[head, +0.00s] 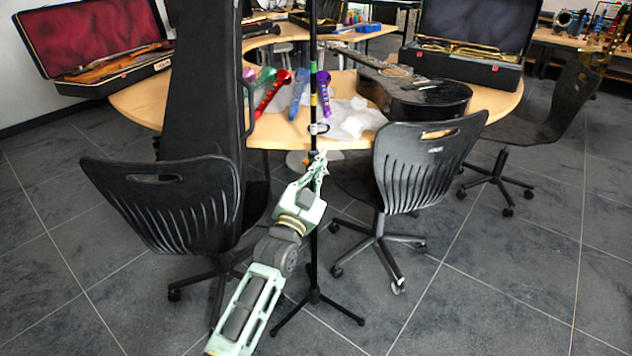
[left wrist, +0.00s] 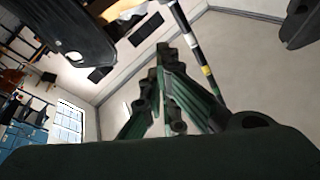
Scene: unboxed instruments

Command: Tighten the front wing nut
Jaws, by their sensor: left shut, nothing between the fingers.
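A thin black stand (head: 313,245) rises upright from a tripod base in the middle of the head view, with coloured bands on its upper pole. A small pale fitting (head: 318,128) sits on the pole just above my left gripper; I cannot tell whether it is the front wing nut. My left gripper (head: 319,162) is shut and empty, right at the pole; I cannot tell if it touches. In the left wrist view its fingers (left wrist: 165,50) come together, and the banded pole (left wrist: 202,65) runs just right of them. My right gripper is out of view.
Black chairs stand left (head: 170,205) and right (head: 425,165) of the stand. A black upright case (head: 200,90) leans at the left. The curved wooden table (head: 490,107) behind holds a black guitar (head: 425,98) and open instrument cases. Tiled floor is clear at front right.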

